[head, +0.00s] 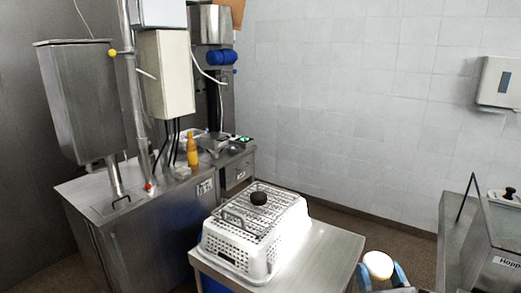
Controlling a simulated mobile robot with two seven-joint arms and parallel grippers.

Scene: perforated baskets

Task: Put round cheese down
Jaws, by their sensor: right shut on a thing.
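The cheese is beside the right end of a steel table (335,247). A white perforated basket (240,262) sits upside down or covered on that table, with a wire rack and a dark round object (258,198) on top. My left gripper is not in view.
A steel machine (130,225) with an orange bottle (192,150) on it stands at the left. Another steel unit (490,235) is at the right edge. The table's right part is bare. A tiled wall is behind.

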